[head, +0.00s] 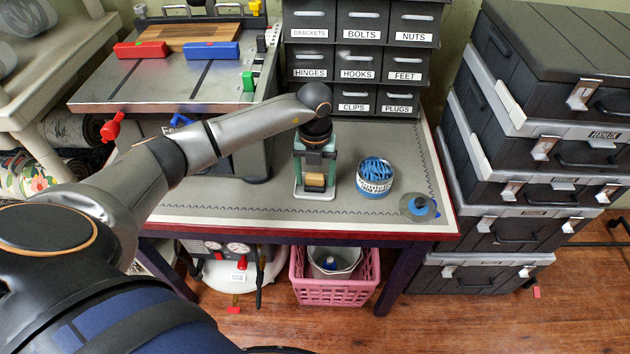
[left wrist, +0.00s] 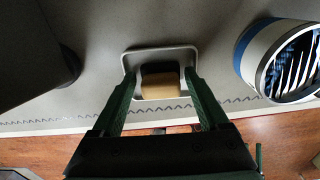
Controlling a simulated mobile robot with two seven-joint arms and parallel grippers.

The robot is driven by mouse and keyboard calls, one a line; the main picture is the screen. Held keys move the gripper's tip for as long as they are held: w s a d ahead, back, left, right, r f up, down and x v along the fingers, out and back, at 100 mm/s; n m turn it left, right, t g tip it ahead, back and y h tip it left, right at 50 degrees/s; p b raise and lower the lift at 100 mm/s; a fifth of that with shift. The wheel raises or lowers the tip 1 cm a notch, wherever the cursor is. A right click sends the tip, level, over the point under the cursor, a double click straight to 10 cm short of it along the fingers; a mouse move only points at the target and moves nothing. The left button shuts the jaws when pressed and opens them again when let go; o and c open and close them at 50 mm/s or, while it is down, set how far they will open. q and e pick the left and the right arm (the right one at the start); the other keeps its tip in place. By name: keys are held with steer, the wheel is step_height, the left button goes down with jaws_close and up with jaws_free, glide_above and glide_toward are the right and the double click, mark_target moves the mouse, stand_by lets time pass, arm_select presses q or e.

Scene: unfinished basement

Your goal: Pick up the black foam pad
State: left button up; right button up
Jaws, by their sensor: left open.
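My left gripper (head: 315,166) points down over the front middle of the workbench. Its green fingers are open around a small grey metal tray (left wrist: 160,56), which also shows in the head view (head: 314,194). In the tray lies a small block (left wrist: 160,85) with a dark upper part and a tan face; it shows between the fingers in the head view too (head: 315,181). I cannot tell for sure that its dark part is the black foam pad. The fingertips are at either side of the tray, with nothing gripped. My right gripper is in neither view.
A round tin of blue items (head: 375,177) stands right of the tray, and a blue-topped disc (head: 419,206) lies near the bench corner. Labelled drawers (head: 358,62) stand behind. A machine with a metal top (head: 180,85) is at left. Dark cases (head: 535,150) are stacked at right.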

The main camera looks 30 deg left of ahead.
arm_select(q)
steer(key=c, duration=1.1)
steer(key=shift+r, duration=0.35)
step_height(320, 180, up, 2)
steer(key=shift+w+r, duration=0.1)
steer(key=s+d+r, duration=0.9)
steer(key=s+r, duration=0.1)
steer(key=shift+s+d, duration=0.15)
steer(key=shift+d, duration=0.25)
